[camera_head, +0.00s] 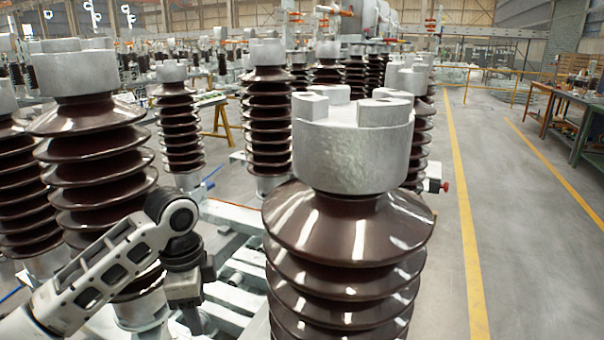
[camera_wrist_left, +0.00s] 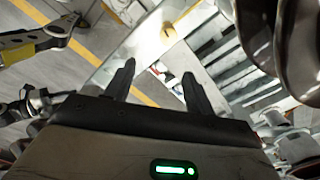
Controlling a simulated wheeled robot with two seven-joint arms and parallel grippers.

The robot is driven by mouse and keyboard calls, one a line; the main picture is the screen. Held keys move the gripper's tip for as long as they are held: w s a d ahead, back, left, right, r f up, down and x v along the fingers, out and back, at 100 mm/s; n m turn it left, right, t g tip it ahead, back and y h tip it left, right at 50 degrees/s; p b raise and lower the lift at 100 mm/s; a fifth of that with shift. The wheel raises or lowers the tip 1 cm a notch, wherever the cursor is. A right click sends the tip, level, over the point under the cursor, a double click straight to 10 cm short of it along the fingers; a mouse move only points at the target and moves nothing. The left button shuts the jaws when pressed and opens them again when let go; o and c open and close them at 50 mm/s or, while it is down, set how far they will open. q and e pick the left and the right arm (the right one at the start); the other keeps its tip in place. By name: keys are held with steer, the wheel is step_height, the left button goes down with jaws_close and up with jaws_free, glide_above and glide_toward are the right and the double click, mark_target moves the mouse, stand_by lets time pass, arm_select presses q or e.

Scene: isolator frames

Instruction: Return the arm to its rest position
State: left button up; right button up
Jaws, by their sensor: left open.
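My left arm (camera_head: 100,272) comes in from the lower left and bends down at a dark wrist joint. My left gripper (camera_head: 195,318) hangs below that joint, between a brown ribbed insulator (camera_head: 95,150) on the left and a large near insulator (camera_head: 348,225) on the right. In the left wrist view the two dark fingers of the gripper (camera_wrist_left: 158,70) stand apart with nothing between them. Pale frame beams and floor show beyond them.
A pale metal frame (camera_head: 238,215) lies below and behind the gripper. More insulators (camera_head: 268,120) stand close behind. In the left wrist view dark insulator sheds (camera_wrist_left: 275,35) are near at the upper right. Clear grey floor (camera_head: 520,240) with yellow lines lies right.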

arm_select(q)
steer(key=s+d+f+n+t+h, duration=0.2)
steer(key=s+d+f+n, duration=0.2)
steer(key=s+d+f, duration=0.55)
steer(key=s+a+f+n+t+y, duration=0.1)
steer(key=s+a+n, duration=0.3)
steer(key=s, duration=0.3)
steer(key=s+a+f+n+y, duration=0.1)
steer(key=s+a+n, duration=0.35)
steer(key=s, duration=0.35)
steer(key=w+d+f+t+h, duration=0.1)
steer(key=w+d+f+t, duration=0.1)
steer(key=f, duration=0.3)
steer(key=w+d+f+t+h, duration=0.1)
steer(key=w+d+f+t, duration=0.2)
steer(key=w+f+t, duration=0.1)
steer(key=shift+f+t, duration=0.4)
steer(key=shift+f, duration=0.05)
steer(key=shift+m, duration=0.25)
